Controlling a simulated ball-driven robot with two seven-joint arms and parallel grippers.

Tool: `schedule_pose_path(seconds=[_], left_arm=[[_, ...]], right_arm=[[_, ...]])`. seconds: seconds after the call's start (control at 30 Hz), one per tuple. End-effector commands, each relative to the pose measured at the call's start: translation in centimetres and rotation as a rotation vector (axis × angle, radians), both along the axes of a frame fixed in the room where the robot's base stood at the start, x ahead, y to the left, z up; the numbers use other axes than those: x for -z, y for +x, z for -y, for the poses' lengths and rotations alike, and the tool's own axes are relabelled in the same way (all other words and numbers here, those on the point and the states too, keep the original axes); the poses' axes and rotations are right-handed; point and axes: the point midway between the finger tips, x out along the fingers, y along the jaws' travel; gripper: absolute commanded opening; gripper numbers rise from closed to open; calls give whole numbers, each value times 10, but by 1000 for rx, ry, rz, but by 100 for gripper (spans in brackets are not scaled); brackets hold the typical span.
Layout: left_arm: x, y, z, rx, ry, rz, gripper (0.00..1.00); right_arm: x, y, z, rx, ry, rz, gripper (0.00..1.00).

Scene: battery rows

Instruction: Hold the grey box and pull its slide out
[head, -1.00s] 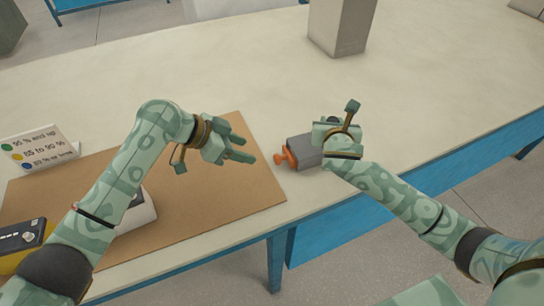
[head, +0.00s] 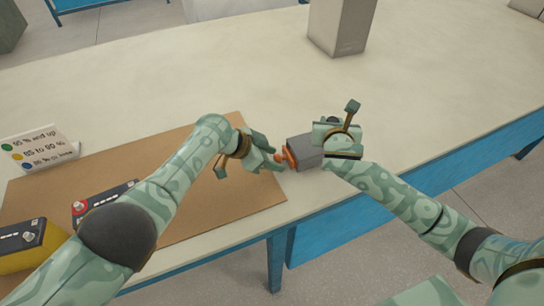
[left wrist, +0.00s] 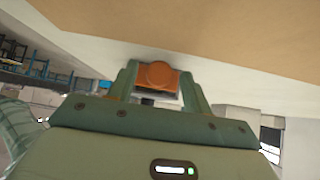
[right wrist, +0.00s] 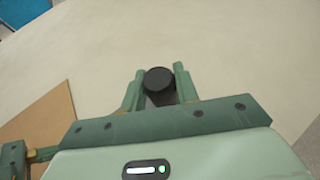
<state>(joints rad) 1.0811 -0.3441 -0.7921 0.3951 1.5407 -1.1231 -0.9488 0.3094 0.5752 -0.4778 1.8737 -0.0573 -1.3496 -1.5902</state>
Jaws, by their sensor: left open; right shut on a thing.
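The grey box (head: 304,151) sits on the pale table, just right of the brown mat. Its orange slide (head: 290,158) with a knob faces left. My right gripper (head: 335,128) is shut on the box; in the right wrist view a dark round part (right wrist: 158,80) shows between its fingers. My left gripper (head: 281,164) is open at the orange slide. In the left wrist view the orange knob (left wrist: 158,75) lies between the two open fingers. Whether the fingers touch it cannot be told.
The brown mat (head: 180,160) bears a battery with a red mark (head: 82,207) and a yellow-sided battery (head: 20,245). A sign with coloured dots (head: 40,148) stands at its left. A grey block (head: 340,25) stands at the back. The table's front edge is close.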

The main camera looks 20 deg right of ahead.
Motion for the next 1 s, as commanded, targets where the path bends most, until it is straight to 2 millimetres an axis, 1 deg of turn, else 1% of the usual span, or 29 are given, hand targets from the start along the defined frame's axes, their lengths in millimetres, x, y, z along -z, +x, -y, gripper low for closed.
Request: schedule_pose_path(seconds=[0.27, 0.3, 0.37, 0.4, 0.47, 0.5, 0.67, 0.77, 0.87, 1.0], left_arm=[[1, 0, 1, -1, 0, -1, 50], [1, 0, 1, -1, 0, -1, 47], [1, 0, 1, -1, 0, -1, 30], [1, 0, 1, -1, 0, -1, 19], [1, 0, 1, -1, 0, -1, 2], [1, 0, 1, -1, 0, -1, 0], [1, 0, 0, -1, 0, -1, 0], [2, 0, -5, 0, -4, -4, 0], [2, 0, -18, 1, -8, -5, 0], [2, 0, -45, -3, -5, -3, 0]], right_arm=[[2, -1, 0, 0, 1, -4, 0], [2, -1, 0, 0, 1, -4, 0], [2, -1, 0, 0, 1, -4, 0], [2, -1, 0, 0, 1, -4, 0], [2, -1, 0, 0, 1, -4, 0], [2, -1, 0, 0, 1, -4, 0], [2, -1, 0, 0, 1, -4, 0], [2, -1, 0, 0, 1, -4, 0], [2, -1, 0, 1, 1, -4, 0], [2, -1, 0, 0, 0, -5, 0]])
